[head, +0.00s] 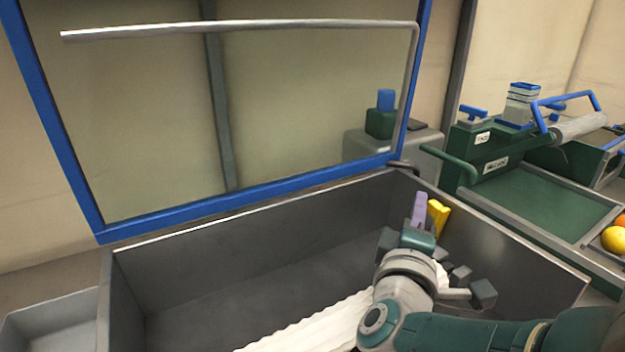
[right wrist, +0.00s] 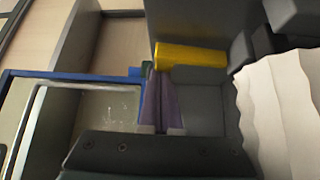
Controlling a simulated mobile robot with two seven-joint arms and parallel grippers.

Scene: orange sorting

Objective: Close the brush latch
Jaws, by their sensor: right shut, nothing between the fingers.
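The brush latch appears to be the yellow piece (head: 438,216) at the right inner wall of the grey tub. In the right wrist view it is a yellow bar (right wrist: 190,55) just beyond my fingertips. My right gripper (head: 419,209) reaches into the tub with its purple fingers shut and empty. In the head view the fingers stand just left of the yellow piece; I cannot tell whether they touch it. The fingers also show in the right wrist view (right wrist: 160,103). A white ridged brush (head: 312,330) lies in the tub, partly hidden by my right arm. My left gripper is not in view.
The grey tub (head: 230,237) has high walls around the brush. A blue-framed clear cover (head: 270,193) stands raised behind it, with a bent metal rod (head: 240,25) across it. A green machine (head: 490,158) and oranges (head: 614,239) are at right. Dark blocks (head: 484,293) sit beside my right wrist.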

